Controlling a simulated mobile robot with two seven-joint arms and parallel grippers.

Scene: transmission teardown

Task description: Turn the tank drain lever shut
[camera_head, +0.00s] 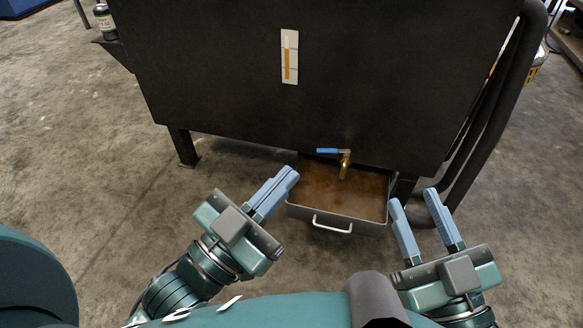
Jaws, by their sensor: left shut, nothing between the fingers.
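The black tank (220,90) fills the upper middle of the head view. Its brass drain valve (345,167) sticks out low on the front. The blue drain lever (328,151) on the valve lies sideways, its handle pointing left. My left gripper (291,174) is shut and empty, its fingertips below and left of the lever, apart from it in the picture. My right gripper (412,196) is open and empty, right of the valve and tray. Whether liquid runs from the spout cannot be told.
A grey metal tray (330,224) with a white front handle and brown liquid sits below the valve. A sight gauge (289,57) is on the tank front. Thick dark pipes (497,110) run down the tank's right side. A bottle (105,20) stands at upper left. Concrete floor is clear at left.

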